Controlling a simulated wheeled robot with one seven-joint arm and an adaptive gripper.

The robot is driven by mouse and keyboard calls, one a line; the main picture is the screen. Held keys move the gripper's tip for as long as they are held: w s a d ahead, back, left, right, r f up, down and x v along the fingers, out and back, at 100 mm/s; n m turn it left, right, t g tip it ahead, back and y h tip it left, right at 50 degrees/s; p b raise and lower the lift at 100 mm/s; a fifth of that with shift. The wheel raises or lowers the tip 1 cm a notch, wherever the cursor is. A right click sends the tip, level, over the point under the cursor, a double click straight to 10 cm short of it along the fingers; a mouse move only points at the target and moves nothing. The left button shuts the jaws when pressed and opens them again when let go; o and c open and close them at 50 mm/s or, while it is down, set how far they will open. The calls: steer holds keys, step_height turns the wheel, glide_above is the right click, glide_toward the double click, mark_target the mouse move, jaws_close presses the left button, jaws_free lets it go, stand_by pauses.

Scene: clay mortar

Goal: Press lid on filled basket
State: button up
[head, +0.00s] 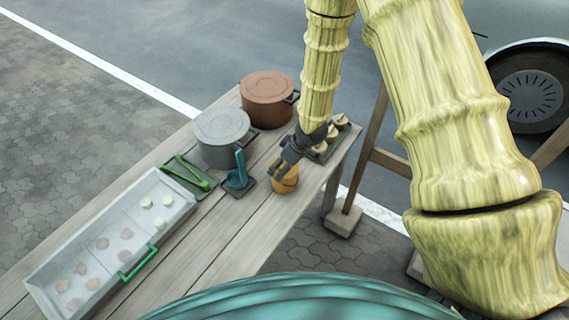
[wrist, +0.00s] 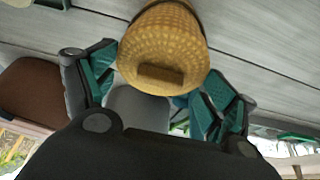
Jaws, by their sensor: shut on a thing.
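A round yellow-orange woven basket (head: 286,180) stands on the wooden table, close to its right edge. My gripper (head: 283,162) is at its top and partly hides it in the head view. In the wrist view the round woven lid (wrist: 160,35), with a brown block-shaped handle (wrist: 160,76), is between the two teal fingertips of my gripper (wrist: 155,88). The gripper is shut on the lid. The seam between lid and basket is hidden, so I cannot tell whether the lid sits flush. The basket's contents are not visible.
Left of the basket are a teal stand (head: 238,180), a grey lidded pot (head: 222,130) and green tongs on a tray (head: 188,175). A brown pot (head: 267,95) and a tray of small round things (head: 335,135) stand behind. A compartmented bin (head: 60,268) lies front left.

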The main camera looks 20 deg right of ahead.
steer(key=shift+f, duration=0.1)
stand_by(0.3)
steer(key=o, duration=0.6)
steer(key=shift+o, duration=0.2)
steer(key=shift+r+p, duration=2.55)
steer(key=shift+r, duration=0.5)
jaws_close()
